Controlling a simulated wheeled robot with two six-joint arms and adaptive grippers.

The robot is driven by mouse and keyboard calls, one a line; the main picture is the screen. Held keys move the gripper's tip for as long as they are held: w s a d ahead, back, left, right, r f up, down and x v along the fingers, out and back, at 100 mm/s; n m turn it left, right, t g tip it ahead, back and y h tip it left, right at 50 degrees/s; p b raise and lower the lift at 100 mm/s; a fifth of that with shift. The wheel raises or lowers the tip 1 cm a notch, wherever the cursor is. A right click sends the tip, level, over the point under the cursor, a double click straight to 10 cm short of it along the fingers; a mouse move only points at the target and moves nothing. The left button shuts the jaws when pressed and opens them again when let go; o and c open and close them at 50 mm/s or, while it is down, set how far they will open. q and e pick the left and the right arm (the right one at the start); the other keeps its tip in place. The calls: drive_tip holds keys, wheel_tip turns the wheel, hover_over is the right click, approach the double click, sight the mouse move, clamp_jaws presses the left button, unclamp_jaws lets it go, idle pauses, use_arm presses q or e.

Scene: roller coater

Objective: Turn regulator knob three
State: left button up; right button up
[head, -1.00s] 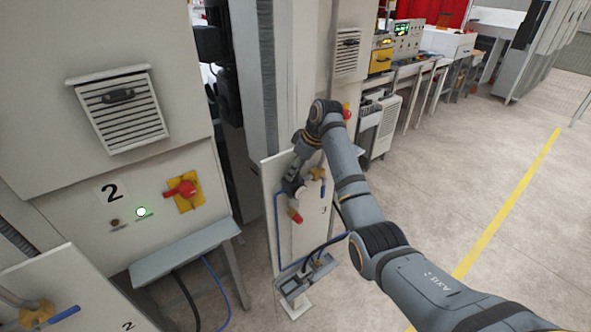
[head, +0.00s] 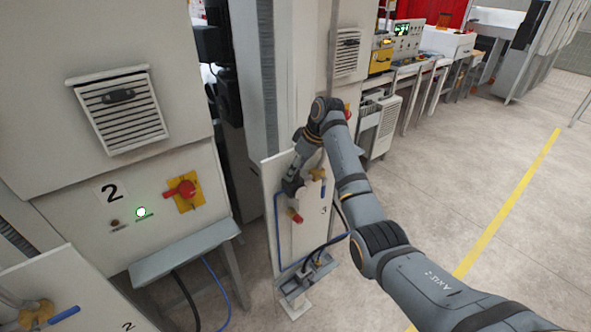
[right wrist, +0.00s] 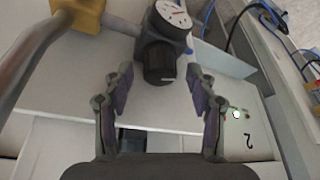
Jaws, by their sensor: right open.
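The regulator knob is a black ribbed cylinder (right wrist: 158,66) under a round white gauge (right wrist: 173,13) in the right wrist view. My right gripper (right wrist: 160,82) is open, with one finger on each side of the knob and a gap between finger and knob on both sides. In the head view my right gripper (head: 292,186) is at the panel marked 3 (head: 312,237), and the wrist and gripper hide the knob there. My left gripper is not in view.
A brass-coloured fitting (right wrist: 82,12) with a grey pipe (right wrist: 35,55) is at the upper left of the right wrist view. A red-ended valve (head: 295,216) and blue hose (head: 278,235) are on the panel. Cabinet 2 (head: 60,180) stands left. Open floor lies right.

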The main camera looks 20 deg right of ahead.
drive_tip(key=v, duration=0.6)
drive_tip(key=shift+r, duration=0.4)
